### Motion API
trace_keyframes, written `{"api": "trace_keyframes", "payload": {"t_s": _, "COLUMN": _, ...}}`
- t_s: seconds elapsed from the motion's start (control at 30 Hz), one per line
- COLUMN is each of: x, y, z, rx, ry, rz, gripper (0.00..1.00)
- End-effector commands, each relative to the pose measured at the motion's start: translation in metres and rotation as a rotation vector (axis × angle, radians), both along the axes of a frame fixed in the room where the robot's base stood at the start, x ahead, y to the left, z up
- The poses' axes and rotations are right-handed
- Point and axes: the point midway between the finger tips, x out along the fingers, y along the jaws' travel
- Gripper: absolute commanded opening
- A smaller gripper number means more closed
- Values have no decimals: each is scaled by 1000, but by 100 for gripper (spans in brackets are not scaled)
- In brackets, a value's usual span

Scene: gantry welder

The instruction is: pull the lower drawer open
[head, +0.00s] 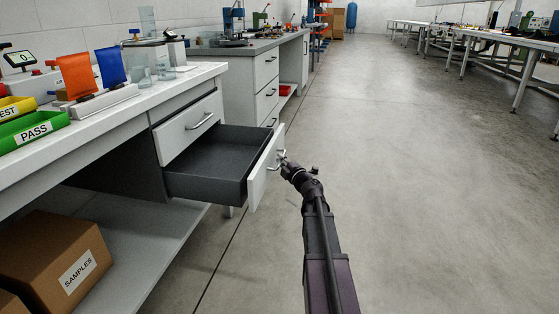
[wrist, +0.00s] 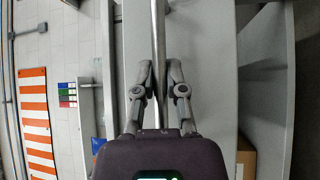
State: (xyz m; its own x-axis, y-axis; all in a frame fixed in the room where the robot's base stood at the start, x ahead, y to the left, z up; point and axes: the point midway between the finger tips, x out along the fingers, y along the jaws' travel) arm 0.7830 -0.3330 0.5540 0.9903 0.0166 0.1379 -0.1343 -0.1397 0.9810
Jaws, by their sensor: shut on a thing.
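The lower drawer (head: 262,180) is pulled well out of the white bench cabinet, and its dark grey inside looks empty. Its metal bar handle (head: 281,155) is on the outer face of the white front. My gripper (head: 285,163) is at this handle, reaching in from the right. In the wrist view the handle (wrist: 158,35) runs upright in the picture, and my gripper (wrist: 159,72) has its two fingers closed on it. The pale drawer front (wrist: 205,60) lies behind the fingers. The upper drawer (head: 188,127) above is shut.
A cardboard box marked SAMPLES (head: 65,262) sits on the low shelf (head: 165,235) at left. Green (head: 32,132) and yellow trays stand on the bench top. A second bench (head: 262,52) stands behind the drawer. The concrete floor (head: 420,190) to the right is clear.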

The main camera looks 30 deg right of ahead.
Motion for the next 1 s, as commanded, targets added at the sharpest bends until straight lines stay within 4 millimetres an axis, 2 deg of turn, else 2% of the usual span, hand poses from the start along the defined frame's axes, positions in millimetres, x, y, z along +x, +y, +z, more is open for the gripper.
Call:
{"api": "trace_keyframes", "payload": {"t_s": 0.2, "x": 4, "y": 2, "z": 0, "rx": 3, "ry": 0, "rz": -2, "gripper": 0}}
{"api": "trace_keyframes", "payload": {"t_s": 0.23, "x": 4, "y": 2, "z": 0, "rx": 3, "ry": 0, "rz": -1, "gripper": 25}}
{"api": "trace_keyframes", "payload": {"t_s": 0.3, "x": 5, "y": 3, "z": 0, "rx": 3, "ry": 0, "rz": 0, "gripper": 45}}
{"api": "trace_keyframes", "payload": {"t_s": 0.33, "x": 5, "y": 4, "z": 0, "rx": 3, "ry": 0, "rz": 1, "gripper": 51}}
{"api": "trace_keyframes", "payload": {"t_s": 1.0, "x": 4, "y": 6, "z": 0, "rx": 1, "ry": -1, "rz": 5, "gripper": 51}}
